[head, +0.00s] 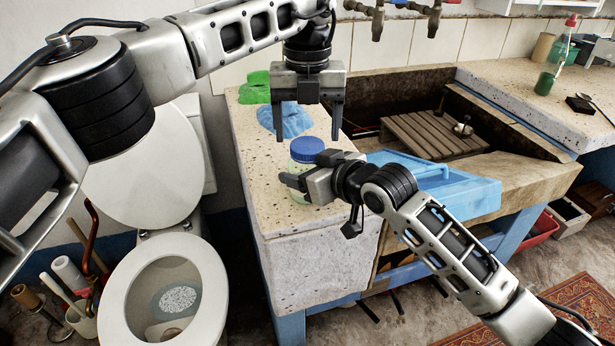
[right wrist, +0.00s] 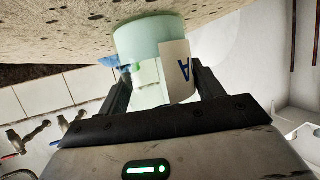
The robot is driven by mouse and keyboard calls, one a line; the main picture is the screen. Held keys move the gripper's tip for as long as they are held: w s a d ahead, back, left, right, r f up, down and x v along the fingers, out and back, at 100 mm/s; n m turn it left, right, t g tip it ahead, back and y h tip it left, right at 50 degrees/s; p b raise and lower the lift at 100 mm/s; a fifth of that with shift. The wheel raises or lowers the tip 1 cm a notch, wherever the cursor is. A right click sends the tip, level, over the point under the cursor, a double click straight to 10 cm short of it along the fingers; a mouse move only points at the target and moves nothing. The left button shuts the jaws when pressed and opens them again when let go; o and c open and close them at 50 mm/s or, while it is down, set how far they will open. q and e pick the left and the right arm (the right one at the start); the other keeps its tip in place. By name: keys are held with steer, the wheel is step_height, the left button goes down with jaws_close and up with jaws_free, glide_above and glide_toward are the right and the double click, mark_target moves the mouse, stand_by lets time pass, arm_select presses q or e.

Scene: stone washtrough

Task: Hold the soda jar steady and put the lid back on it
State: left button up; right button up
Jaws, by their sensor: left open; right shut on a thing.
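The soda jar (head: 301,170) is pale, translucent green and stands upright on the speckled stone top. A blue lid (head: 308,148) sits on its mouth; whether it is screwed down I cannot tell. My right gripper (head: 296,186) is shut around the jar's body from the right. In the right wrist view, the jar (right wrist: 143,62) shows between both fingers with a white label bearing a blue letter; its lid is out of that view. My left gripper (head: 309,137) points down, open and empty, its fingers spread above and behind the lid.
Green (head: 256,86) and blue (head: 287,119) cloth-like items lie behind the jar. A toilet (head: 165,285) is at left. Bare stone lies left of the jar.

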arm_select(q)
steer(key=shift+r, duration=1.15)
steer(key=shift+c, duration=0.3)
steer(key=shift+r, duration=0.1)
steer(key=shift+r+m, duration=0.7)
steer(key=shift+r, duration=0.95)
steer(key=shift+f, duration=4)
steer(key=shift+c, duration=0.3)
